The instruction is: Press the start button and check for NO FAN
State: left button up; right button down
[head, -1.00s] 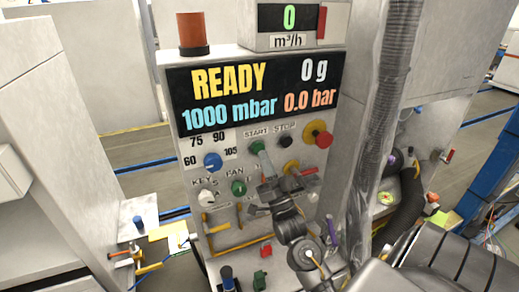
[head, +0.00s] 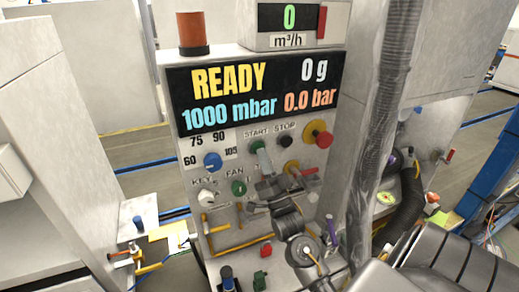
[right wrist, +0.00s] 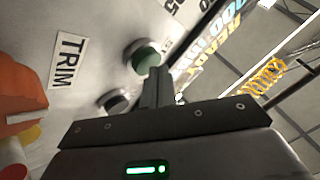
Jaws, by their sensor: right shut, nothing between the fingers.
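The control panel's display (head: 252,95) reads READY, 0 g, 1000 mbar and 0.0 bar. The green start button (head: 256,146) sits under the START label, left of the black stop button (head: 283,142). My right gripper (head: 264,160) is shut and empty, with its fingertips at the start button's lower edge. In the right wrist view the shut fingers (right wrist: 158,85) partly overlap a green button (right wrist: 147,58); I cannot tell whether they touch it. The FAN label stands above a green knob (head: 238,187). No NO FAN message shows. My left gripper is not in view.
A yellow-ringed red knob (head: 319,133) is right of the stop button. A blue dial (head: 212,162) and a key switch (head: 206,197) are at left.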

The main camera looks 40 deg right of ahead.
jog(key=shift+w+d, duration=0.15)
jog(key=shift+w, duration=0.2)
dwell(0.3)
jog(key=shift+s, duration=0.15)
jog(key=shift+s+a, duration=0.3)
jog(key=shift+s, duration=0.4)
jog(key=shift+s+a+p, duration=0.2)
jog(key=shift+s+a, duration=0.05)
jog(key=shift+s, duration=0.55)
jog(key=shift+s+a+p, duration=0.25)
jog(key=shift+s, duration=0.5)
jog(key=shift+s+a+p, duration=0.2)
jog(key=shift+s+a, duration=0.05)
jog(key=shift+s, duration=0.55)
